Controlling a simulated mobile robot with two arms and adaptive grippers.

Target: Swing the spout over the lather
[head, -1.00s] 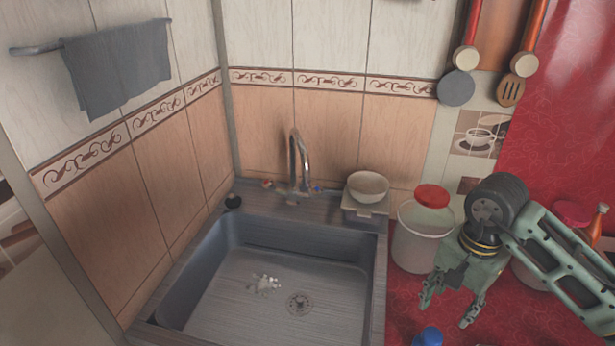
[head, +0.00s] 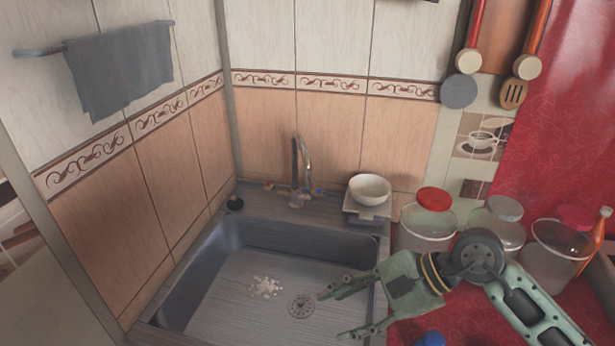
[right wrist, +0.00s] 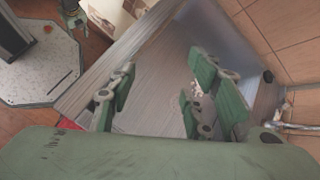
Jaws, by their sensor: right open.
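The metal spout (head: 297,165) rises from the tap at the back edge of the sink (head: 240,238). Its end hangs toward the right side of the tap base. The white lather (head: 265,287) lies on the sink floor, left of the drain. My right gripper (head: 332,314) is open and empty over the right part of the sink, right of the lather and well in front of the spout. In the right wrist view its green fingers (right wrist: 158,100) are spread, and a bit of the lather (right wrist: 196,99) shows beside one finger. The left gripper is in no view.
A white bowl (head: 369,188) sits on a small stand at the sink's back right corner. Lidded jars (head: 428,222) stand along the right counter. A black plug (head: 235,203) lies on the back left rim. Free room lies above the sink.

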